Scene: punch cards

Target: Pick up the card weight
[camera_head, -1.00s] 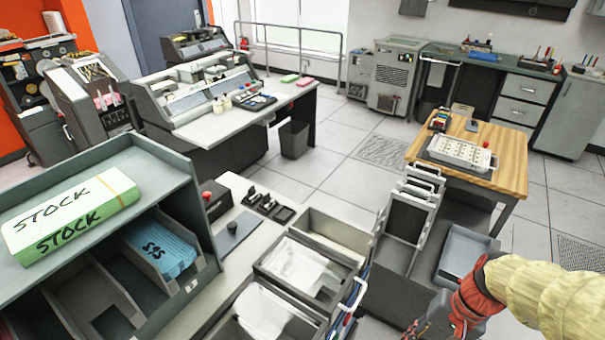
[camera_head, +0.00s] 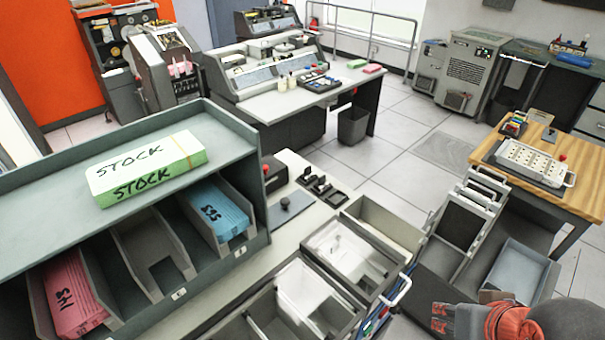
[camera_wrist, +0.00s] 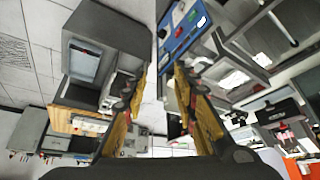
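A dark grey flat plate with a small knob (camera_head: 287,205) lies on the white counter just right of the card shelf in the head view; it looks like the card weight, though I cannot be sure. Nothing touches it. My gripper (camera_wrist: 163,72) shows in the wrist view with its two yellow-and-black fingers apart and nothing between them. In the head view, part of it shows at the bottom right edge, well right of and nearer than the plate. I cannot make out the plate in the wrist view.
The grey shelf (camera_head: 60,222) holds a STOCK card block (camera_head: 147,168), blue cards (camera_head: 215,212) and pink cards (camera_head: 72,292). A black tray (camera_head: 322,187) is beyond the plate. Open drawers (camera_head: 370,232) are to its right. A wooden table (camera_head: 585,190) stands at right.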

